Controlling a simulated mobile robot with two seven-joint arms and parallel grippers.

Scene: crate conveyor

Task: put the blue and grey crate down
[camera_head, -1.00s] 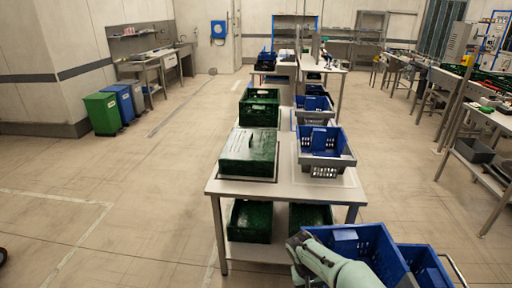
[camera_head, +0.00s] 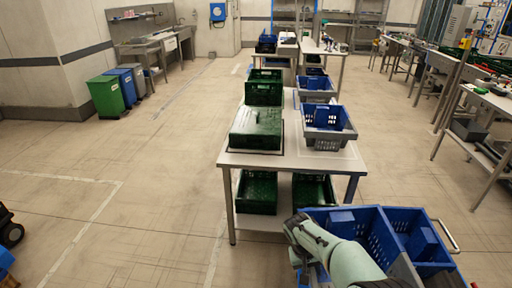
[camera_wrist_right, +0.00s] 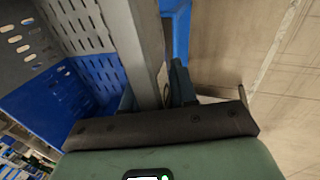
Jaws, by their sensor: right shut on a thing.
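My right gripper (camera_wrist_right: 155,88) is shut on the grey rim (camera_wrist_right: 143,35) of a blue and grey crate in the right wrist view. The crate's slotted grey wall (camera_wrist_right: 78,22) and blue wall (camera_wrist_right: 98,75) lie left of the jaws. In the head view my right arm reaches over blue crates at the bottom right, a left one (camera_head: 352,222) and a right one (camera_head: 425,240). The arm hides their lower parts, and I cannot tell what supports them. Another blue and grey crate (camera_head: 326,135) stands on the table. My left gripper is out of view.
The white table (camera_head: 290,160) carries green crates (camera_head: 256,128) on its left side and more on its lower shelf (camera_head: 257,192). Bins (camera_head: 106,97) stand far left. Open floor (camera_head: 150,190) lies left of the table. A dark wheeled object (camera_head: 10,230) sits at the left edge.

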